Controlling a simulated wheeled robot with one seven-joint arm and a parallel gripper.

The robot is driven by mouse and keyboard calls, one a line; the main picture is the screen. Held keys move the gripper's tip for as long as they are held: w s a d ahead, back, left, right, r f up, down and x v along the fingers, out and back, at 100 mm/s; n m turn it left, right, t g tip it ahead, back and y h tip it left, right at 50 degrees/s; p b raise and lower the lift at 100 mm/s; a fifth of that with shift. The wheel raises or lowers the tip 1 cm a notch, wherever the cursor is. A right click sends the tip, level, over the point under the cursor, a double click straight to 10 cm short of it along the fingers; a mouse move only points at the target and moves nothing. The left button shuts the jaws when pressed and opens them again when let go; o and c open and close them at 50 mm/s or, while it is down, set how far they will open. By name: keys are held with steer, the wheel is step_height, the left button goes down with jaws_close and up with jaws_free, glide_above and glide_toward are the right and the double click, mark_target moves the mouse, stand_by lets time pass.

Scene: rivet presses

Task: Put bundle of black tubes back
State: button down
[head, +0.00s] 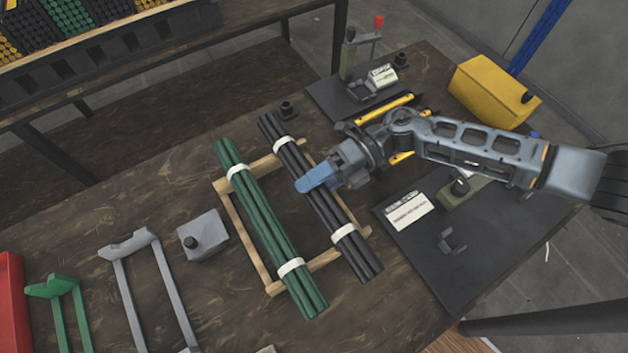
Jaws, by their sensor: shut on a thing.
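In the head view, the bundle of black tubes (283,145) is tied with two white bands. It lies over the right side of a wooden frame (232,219) on the table. A bundle of green tubes (259,226) with two white bands lies over the frame's left side. My gripper (308,188) has blue fingers and reaches in from the right. It is shut on the middle of the black bundle, and its fingers hide part of it. I cannot tell whether the bundle is touching the frame or just above it.
Right of the frame are black mats (455,262) with press parts, a label card (408,212) and a yellow box (493,88). A grey block (203,237), grey bracket (150,290), green bracket (62,300) and red box (10,300) stand left. A rack of tubes (75,45) is at upper left.

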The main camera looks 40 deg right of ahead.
steer(key=shift+f+b, duration=0.55)
steer(key=shift+f, duration=0.25)
stand_by(0.4)
steer(key=shift+c, duration=1.5)
jaws_free()
steer(key=shift+d, duration=0.1)
